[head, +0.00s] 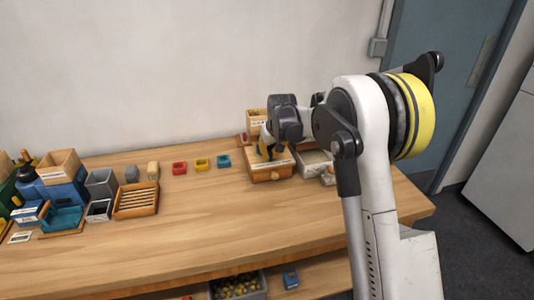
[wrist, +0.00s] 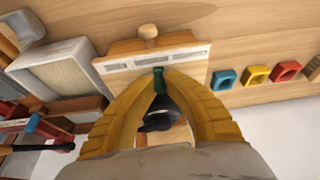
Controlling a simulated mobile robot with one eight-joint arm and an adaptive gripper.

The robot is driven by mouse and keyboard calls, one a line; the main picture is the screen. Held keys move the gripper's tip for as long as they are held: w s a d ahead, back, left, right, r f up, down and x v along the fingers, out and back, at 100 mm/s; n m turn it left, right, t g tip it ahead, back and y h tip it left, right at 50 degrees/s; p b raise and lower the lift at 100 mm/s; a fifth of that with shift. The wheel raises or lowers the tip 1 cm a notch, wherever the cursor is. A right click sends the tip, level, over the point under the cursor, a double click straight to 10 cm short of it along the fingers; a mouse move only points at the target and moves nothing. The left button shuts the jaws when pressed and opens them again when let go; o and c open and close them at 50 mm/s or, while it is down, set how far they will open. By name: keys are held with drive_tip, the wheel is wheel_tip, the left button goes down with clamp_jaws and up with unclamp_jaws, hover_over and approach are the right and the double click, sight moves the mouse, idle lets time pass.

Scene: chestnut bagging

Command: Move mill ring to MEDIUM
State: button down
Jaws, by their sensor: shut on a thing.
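The mill (head: 270,174) is a wooden box with a round knob on its front, standing at the back right of the workbench. In the wrist view the mill (wrist: 150,45) shows a pale strip (wrist: 150,60) with several small labels, too small to read. My gripper (head: 267,152) is over the mill. In the wrist view its yellow fingers (wrist: 159,76) are closed around a small dark green upright piece (wrist: 159,84), seemingly the mill ring's tab, near the label strip. A black part shows below it. The rest of the ring is hidden by the fingers, and its setting cannot be read.
A pale square tray (head: 314,160) stands right of the mill. Red (head: 180,168), yellow (head: 202,164) and teal (head: 224,161) small blocks stand left of it. A slatted wooden tray (head: 136,203) is further left. The bench front is clear.

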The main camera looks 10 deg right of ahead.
drive_tip(key=shift+d+n+y, duration=0.3)
drive_tip(key=shift+d+n, duration=0.05)
drive_tip(key=shift+n, duration=0.25)
drive_tip(key=c, duration=1.4)
unclamp_jaws()
drive_tip(key=shift+r, duration=0.1)
drive_tip(key=v, duration=1.2)
drive_tip(key=shift+w, duration=0.1)
